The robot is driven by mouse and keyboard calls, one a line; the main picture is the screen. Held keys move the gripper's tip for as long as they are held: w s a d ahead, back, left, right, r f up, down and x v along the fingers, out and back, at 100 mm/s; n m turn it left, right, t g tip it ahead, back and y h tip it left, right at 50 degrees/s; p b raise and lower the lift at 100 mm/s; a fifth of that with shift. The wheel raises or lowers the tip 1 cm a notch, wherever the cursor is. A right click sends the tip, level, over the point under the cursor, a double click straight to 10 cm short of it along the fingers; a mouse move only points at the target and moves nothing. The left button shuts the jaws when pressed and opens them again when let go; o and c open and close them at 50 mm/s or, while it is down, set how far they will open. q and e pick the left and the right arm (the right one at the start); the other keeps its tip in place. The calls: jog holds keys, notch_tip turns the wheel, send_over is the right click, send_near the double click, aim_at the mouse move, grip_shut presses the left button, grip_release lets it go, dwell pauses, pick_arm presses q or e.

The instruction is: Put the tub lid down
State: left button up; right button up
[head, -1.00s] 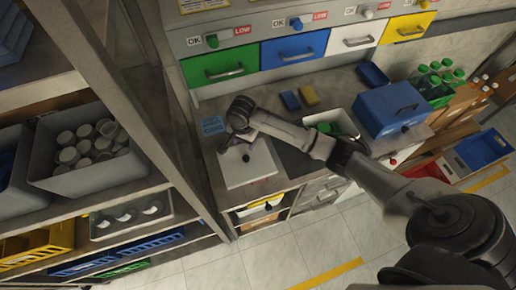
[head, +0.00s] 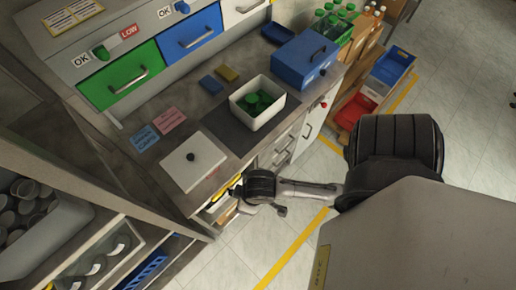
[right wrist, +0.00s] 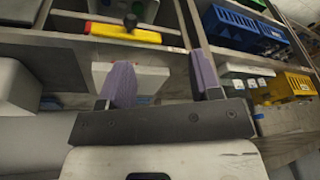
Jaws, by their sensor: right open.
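The tub lid (head: 180,172) is a flat white square plate with a black knob. In the head view it lies on the counter, left of the tub and near the front edge. The white tub (head: 246,117) stands uncovered on a dark mat, with green caps inside. My right arm is in front of the counter, and its hand is lower right of the lid, apart from it. In the right wrist view my right gripper (right wrist: 163,82) has its two purple fingers wide apart with nothing held. My left gripper is in neither view.
Blue and pink labels (head: 173,121) lie behind the lid. A blue box (head: 300,62) stands right of the tub. Green and blue drawers (head: 190,40) line the back. An open compartment with a yellow item (right wrist: 135,34) is close to my right gripper.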

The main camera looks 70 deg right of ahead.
jog(key=shift+n+t+h, duration=0.3)
jog(key=shift+n, duration=0.5)
jog(key=s, duration=0.1)
jog(key=s+d+r, duration=0.1)
jog(key=s+r, duration=0.1)
jog(key=shift+s+d, duration=0.15)
jog(key=shift+s, duration=0.25)
notch_tip(320, 180, up, 16)
jog(key=p, duration=1.6)
jog(key=shift+f, duration=0.1)
